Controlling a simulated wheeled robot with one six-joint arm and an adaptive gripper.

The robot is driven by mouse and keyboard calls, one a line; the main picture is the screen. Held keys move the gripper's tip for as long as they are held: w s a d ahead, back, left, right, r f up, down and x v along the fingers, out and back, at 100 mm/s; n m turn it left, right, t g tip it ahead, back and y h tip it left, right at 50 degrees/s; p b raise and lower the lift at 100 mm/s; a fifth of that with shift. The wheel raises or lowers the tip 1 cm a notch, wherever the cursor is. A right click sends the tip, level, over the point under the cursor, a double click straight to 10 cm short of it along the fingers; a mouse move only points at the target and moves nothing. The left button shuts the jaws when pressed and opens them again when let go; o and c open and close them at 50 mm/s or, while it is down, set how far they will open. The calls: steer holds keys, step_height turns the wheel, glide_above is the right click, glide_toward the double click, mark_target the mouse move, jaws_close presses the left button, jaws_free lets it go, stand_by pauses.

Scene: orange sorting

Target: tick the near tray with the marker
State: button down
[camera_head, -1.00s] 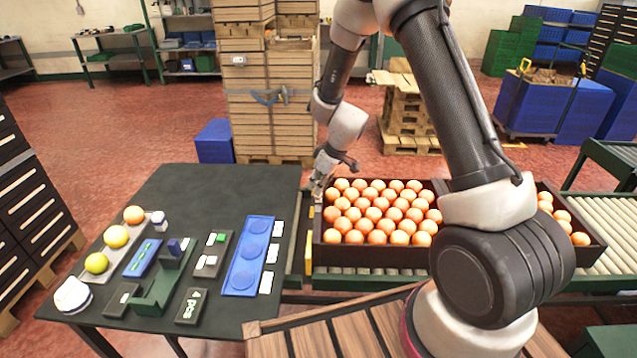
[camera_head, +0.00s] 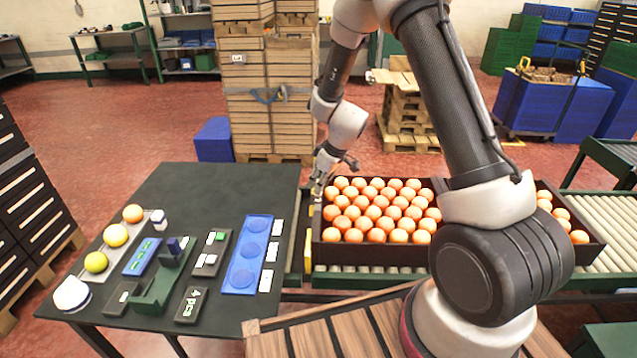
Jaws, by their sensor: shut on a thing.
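The near tray (camera_head: 370,256) is a dark open crate filled with rows of oranges, standing on the roller conveyor right of the dark table. My gripper (camera_head: 317,192) is at the crate's far left corner, pointing down. It is small in this view and shut on a slim thing, apparently the marker, of which only a small yellowish bit shows below the fingers. I cannot tell whether the tip touches the crate. No tick mark can be made out on the crate's visible side.
A second crate (camera_head: 592,252) of oranges stands to the right, partly behind my arm. The dark table (camera_head: 190,200) at left holds a blue tray (camera_head: 233,282), several small blocks, labels and three fruits. A yellow strip (camera_head: 308,248) stands at the crate's left end.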

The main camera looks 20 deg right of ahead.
steer(key=shift+f, duration=0.55)
stand_by(1.1)
steer(key=shift+w+d, duration=0.3)
steer(key=shift+w, duration=0.5)
steer(key=shift+s+a+r, duration=0.15)
steer(key=shift+s+a, duration=0.05)
steer(key=shift+s, duration=0.4)
stand_by(0.5)
steer(key=shift+r, duration=3.5)
